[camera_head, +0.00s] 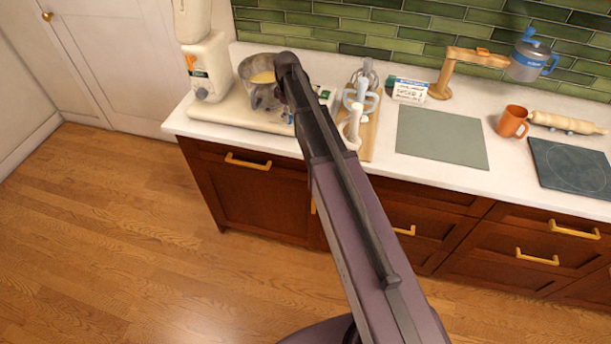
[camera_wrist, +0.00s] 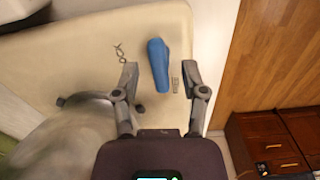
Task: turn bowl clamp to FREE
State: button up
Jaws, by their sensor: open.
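The bowl clamp is a blue lever (camera_wrist: 158,65) on the cream mixer base (camera_wrist: 95,45). It lies at a slight tilt in the wrist view, with small dark marks on either side that are too blurred to read. My gripper (camera_wrist: 162,84) is open, with one finger on each side of the lever's near end and nothing held. Whether it touches the lever I cannot tell. In the head view my arm reaches over the mixer base (camera_head: 233,112), and my gripper hides most of the clamp. The steel bowl (camera_head: 246,72) with yellow contents stands beside it.
The mixer body (camera_head: 208,65) stands left of the bowl. A wooden board (camera_head: 369,137) with utensils lies close to the right of my arm. Farther right are a grey-green mat (camera_head: 440,138), an orange mug (camera_head: 511,121) and a dark plate (camera_head: 575,168).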

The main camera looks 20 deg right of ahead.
jog(key=m, duration=1.6)
jog(key=shift+m, duration=0.3)
jog(key=shift+r+m+p, duration=0.25)
jog(key=shift+m+p, duration=0.05)
notch_tip(320, 180, up, 13)
jog(key=p, duration=1.3)
jog(key=s+f+n+b, duration=0.2)
jog(key=s+f+b, duration=0.2)
jog(key=s, duration=0.5)
jog(key=s+f+n+b, duration=0.2)
jog(key=s+f+b, duration=0.3)
jog(key=s, duration=0.4)
jog(key=s+f+n+b, duration=0.2)
jog(key=s+f+b, duration=0.3)
jog(key=s, duration=0.4)
